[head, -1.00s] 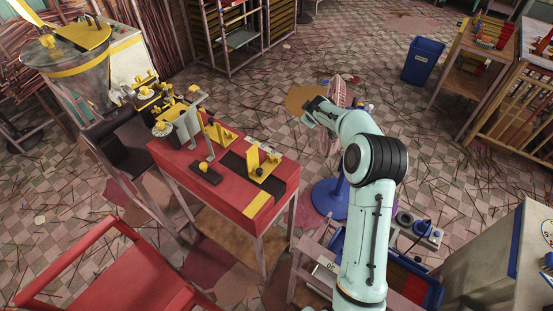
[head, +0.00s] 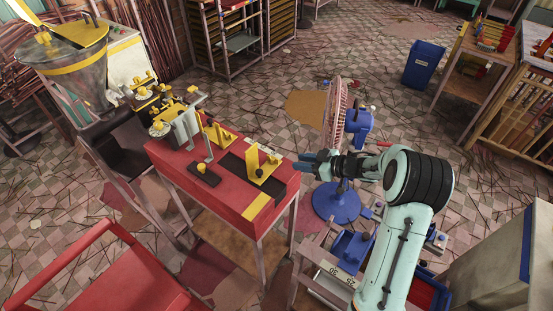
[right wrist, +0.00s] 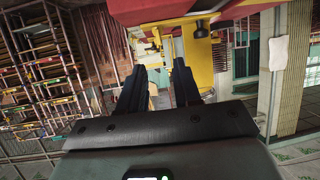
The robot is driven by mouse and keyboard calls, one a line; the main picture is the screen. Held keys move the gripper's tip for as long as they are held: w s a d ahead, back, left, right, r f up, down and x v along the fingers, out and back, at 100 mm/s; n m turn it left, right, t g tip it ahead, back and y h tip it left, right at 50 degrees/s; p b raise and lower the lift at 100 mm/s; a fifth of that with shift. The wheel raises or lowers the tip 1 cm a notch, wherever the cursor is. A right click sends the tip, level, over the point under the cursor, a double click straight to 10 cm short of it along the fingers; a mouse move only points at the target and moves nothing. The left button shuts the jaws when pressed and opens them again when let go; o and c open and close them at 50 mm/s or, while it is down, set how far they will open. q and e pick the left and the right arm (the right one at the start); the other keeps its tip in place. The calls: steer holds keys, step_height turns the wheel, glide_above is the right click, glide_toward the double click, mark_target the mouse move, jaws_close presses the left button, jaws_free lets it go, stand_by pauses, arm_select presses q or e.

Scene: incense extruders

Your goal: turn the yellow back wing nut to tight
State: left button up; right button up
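The red table (head: 220,192) carries yellow metal parts. A yellow upright plate on a yellow base (head: 252,157) stands near its right end, with small knobs on it. Another yellow bracket (head: 217,134) stands farther back. I cannot tell for sure which small part is the yellow back wing nut. My right gripper (head: 303,163) points left at the table's right edge, apart from the nearer yellow plate. In the right wrist view its fingers (right wrist: 159,88) are apart and empty, with a yellow plate (right wrist: 198,62) and a dark knob (right wrist: 201,30) ahead. My left gripper is out of view.
A pink fan on a blue stand (head: 336,203) is close behind my right gripper. A dark block with a yellow knob (head: 203,174) lies on the table. Grey drawers (head: 500,270) stand at right.

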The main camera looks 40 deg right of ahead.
mark_target(276, 159)
steer(key=x, duration=1)
steer(key=shift+w+f, duration=0.2)
steer(key=shift+w, duration=0.1)
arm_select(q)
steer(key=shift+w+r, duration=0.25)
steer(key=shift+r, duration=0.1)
